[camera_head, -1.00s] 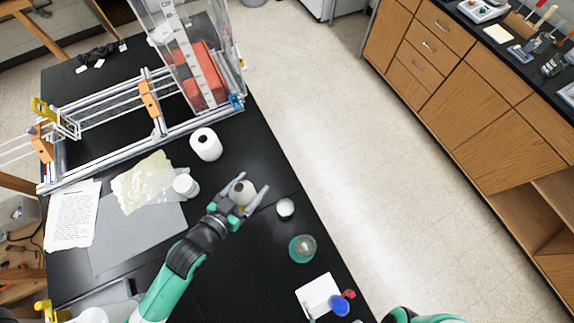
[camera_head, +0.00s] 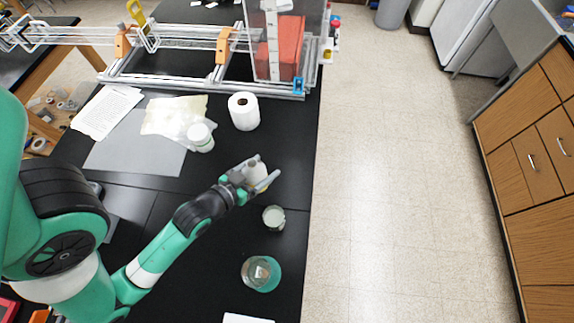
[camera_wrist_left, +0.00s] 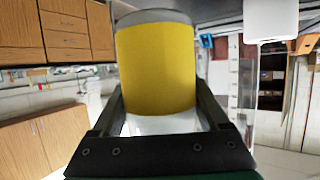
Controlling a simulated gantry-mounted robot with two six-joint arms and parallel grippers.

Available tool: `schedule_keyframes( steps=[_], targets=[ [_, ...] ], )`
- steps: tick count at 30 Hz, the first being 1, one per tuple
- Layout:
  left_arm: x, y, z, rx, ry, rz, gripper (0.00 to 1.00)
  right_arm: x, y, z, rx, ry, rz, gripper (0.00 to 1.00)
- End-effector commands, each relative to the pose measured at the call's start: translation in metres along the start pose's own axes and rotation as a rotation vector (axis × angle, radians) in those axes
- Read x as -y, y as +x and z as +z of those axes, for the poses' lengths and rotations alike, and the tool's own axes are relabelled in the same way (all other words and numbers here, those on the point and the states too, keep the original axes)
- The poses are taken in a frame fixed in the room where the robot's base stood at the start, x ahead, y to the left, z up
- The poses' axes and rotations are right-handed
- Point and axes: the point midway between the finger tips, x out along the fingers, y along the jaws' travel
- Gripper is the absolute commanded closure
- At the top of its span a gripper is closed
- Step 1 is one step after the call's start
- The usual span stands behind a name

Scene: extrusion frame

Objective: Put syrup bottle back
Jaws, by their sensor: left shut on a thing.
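My left gripper (camera_head: 262,180) is shut around the syrup bottle (camera_head: 257,171), a pale container, over the right part of the black table. In the left wrist view the bottle (camera_wrist_left: 157,70) has a broad yellow band with a clear part below, and it stands between the two fingers of the gripper (camera_wrist_left: 165,118). From the head view I cannot tell whether its base touches the table. My right gripper is not in view.
A white roll (camera_head: 244,111) and a white jar (camera_head: 200,138) stand behind the gripper. A small glass (camera_head: 274,218) and a teal-rimmed round vessel (camera_head: 262,273) stand in front. A metal extrusion frame (camera_head: 190,84) lies along the back. The table's right edge is close.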

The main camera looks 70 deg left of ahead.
Motion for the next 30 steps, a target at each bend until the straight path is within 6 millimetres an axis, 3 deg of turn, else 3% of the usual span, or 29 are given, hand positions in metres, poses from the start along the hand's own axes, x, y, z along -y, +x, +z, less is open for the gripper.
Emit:
schedule_keyframes(
  steps=[1,6,12,20,25,30],
  targets=[
    [-0.002,0.018,-0.001,-0.007,0.001,0.001,0.88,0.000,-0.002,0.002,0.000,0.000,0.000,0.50],
    [-0.005,0.072,0.007,-0.002,0.000,0.000,0.88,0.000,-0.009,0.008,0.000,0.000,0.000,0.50],
    [-0.007,0.114,0.032,-0.001,0.001,0.001,0.88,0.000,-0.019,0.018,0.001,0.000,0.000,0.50],
    [-0.007,0.127,0.037,-0.002,0.001,0.000,0.88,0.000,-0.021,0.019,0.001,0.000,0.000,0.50],
    [-0.007,0.140,0.064,0.002,0.001,0.000,0.88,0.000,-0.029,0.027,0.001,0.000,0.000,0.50],
    [-0.007,0.141,0.067,-0.001,0.000,0.001,0.88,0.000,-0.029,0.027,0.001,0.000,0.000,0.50]
  ],
)
